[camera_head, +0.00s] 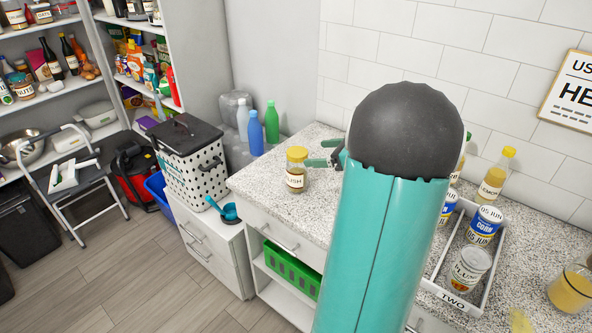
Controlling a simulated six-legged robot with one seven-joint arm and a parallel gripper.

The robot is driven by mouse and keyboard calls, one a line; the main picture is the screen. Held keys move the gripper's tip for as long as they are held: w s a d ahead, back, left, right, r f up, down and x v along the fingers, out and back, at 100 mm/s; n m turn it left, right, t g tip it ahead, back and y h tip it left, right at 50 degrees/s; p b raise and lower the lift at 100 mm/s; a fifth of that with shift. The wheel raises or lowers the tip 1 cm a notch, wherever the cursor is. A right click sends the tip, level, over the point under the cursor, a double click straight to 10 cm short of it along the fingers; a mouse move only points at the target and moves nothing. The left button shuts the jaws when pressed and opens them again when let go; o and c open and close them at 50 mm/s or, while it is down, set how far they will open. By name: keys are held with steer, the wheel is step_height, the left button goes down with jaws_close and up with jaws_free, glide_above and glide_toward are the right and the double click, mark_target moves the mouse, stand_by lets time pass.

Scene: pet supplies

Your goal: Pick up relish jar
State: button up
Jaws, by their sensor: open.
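The relish jar (296,172) is a small glass jar with a yellow lid and a label of which "LISH" can be read. It stands upright on the speckled countertop (265,188), near its left end. My gripper (318,153) is open just to the right of the jar, its green fingers pointing left toward it. The fingers appear apart from the jar, though the exact gap is hard to tell. My large teal arm link hides the gripper's base and part of the counter.
A tray labelled "TWO" (455,299) with several cans stands on the counter at right. Yellow-capped bottles (495,175) stand behind it, and a jug (572,290) at far right. A white basket with a dark lid (190,160) stands left of the counter. A tiled wall is behind.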

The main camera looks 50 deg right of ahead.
mark_target(300, 152)
steer(key=x, duration=0.5)
steer(key=shift+d+x, duration=0.15)
steer(key=shift+x, duration=1.35)
steer(key=shift+d+x, duration=0.2)
steer(key=shift+x, duration=1.3)
steer(key=shift+f, duration=0.1)
steer(key=c, duration=1.7)
steer(key=shift+c, duration=0.2)
